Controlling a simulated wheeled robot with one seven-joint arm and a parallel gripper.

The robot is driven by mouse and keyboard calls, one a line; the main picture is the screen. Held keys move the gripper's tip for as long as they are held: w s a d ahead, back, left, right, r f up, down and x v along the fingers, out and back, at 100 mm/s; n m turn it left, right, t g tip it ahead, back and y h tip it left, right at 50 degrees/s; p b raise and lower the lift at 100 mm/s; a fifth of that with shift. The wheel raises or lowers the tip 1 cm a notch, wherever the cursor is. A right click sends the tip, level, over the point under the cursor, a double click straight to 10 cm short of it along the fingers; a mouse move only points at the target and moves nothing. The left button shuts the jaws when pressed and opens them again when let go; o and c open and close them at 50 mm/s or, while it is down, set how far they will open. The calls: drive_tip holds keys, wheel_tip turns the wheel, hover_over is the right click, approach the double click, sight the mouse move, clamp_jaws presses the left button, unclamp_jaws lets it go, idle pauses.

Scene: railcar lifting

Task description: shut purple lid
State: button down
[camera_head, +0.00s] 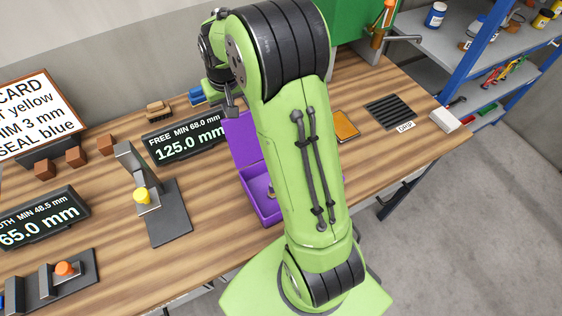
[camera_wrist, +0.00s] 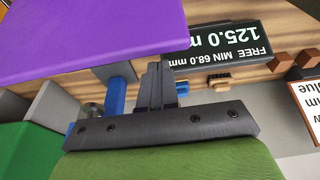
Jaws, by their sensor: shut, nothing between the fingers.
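The purple lid (camera_head: 241,140) stands raised, roughly upright, at the back of the open purple box (camera_head: 262,203). My arm hides the right part of both. A small item lies in the box, mostly covered. My gripper (camera_head: 231,111) is at the top edge of the lid, on its far side. In the wrist view the lid (camera_wrist: 90,28) fills the top left, and my shut, empty gripper (camera_wrist: 154,70) points towards its edge. I cannot tell whether the fingertips touch it.
A display reading 125.0 mm (camera_head: 185,141) stands left of the lid. A grey stand with a yellow knob (camera_head: 142,194) is left of the box. A blue item (camera_head: 198,96) and a brush (camera_head: 158,108) lie behind. An orange pad (camera_head: 346,125) lies right of my arm.

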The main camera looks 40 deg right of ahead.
idle(0.4)
drive_tip(key=s+a+b, duration=0.2)
drive_tip(key=s+b, duration=0.2)
drive_tip(key=s, duration=0.6)
idle(1.9)
drive_tip(key=shift+r, duration=0.15)
idle(0.3)
wheel_tip(320, 180, up, 8)
drive_tip(key=w+p, duration=0.2)
drive_tip(key=p, duration=0.5)
drive_tip(key=shift+w+d, duration=0.25)
